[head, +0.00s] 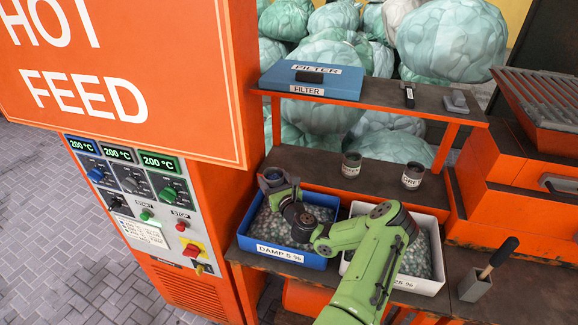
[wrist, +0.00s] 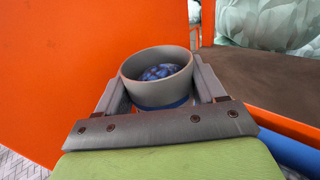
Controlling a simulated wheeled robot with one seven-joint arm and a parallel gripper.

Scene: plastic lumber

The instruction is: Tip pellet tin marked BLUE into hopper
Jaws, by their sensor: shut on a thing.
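My gripper (head: 277,187) is shut on a grey tin (wrist: 157,67), one finger on each side of it. The wrist view shows its open mouth, blue pellets inside and a blue band low on its wall. No lettering on it can be read. In the head view the held tin (head: 271,176) is small and partly covered by my gripper, above the back left of the blue bin. It looks roughly upright. I cannot make out a hopper opening; the big HOT FEED panel (head: 120,75) covers much of the orange machine.
Two other labelled tins (head: 351,164) and (head: 412,176) stand on the middle shelf. A blue bin marked DAMP (head: 283,254) and a white bin (head: 402,282) hold pellets below. A blue FILTER box (head: 312,81) lies on the upper shelf. An orange wall stands close in the wrist view (wrist: 60,60).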

